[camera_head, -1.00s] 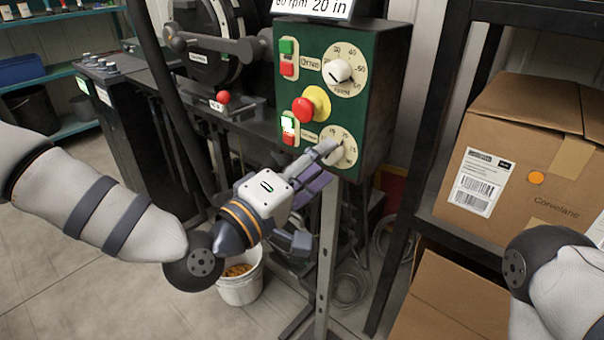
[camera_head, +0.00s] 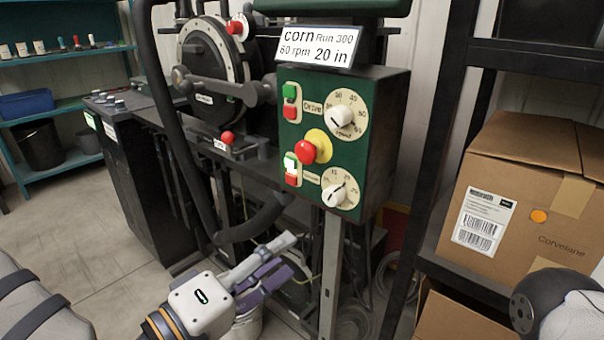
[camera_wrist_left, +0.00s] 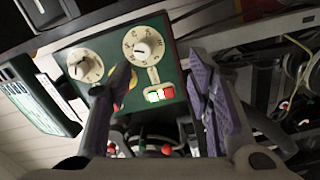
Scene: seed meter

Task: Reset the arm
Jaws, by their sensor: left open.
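My left gripper (camera_head: 268,262) is low in the head view, below and left of the green control box (camera_head: 372,122), apart from it. Its fingers are spread and nothing is between them. In the left wrist view the open fingers (camera_wrist_left: 160,85) frame the panel, which carries two dials and a lit switch. On the box are the upper speed dial (camera_head: 341,116), the lower dial (camera_head: 335,195) and a red stop button (camera_head: 306,151) on yellow. My right arm shows at the lower right edge; its gripper is out of view.
A sign (camera_head: 319,47) stands above the box. A black shelf with a cardboard box (camera_head: 525,200) is at the right. A black machine with a round disc (camera_head: 212,70) is behind left. A bucket (camera_head: 246,328) stands below my left gripper. Open floor lies at the left.

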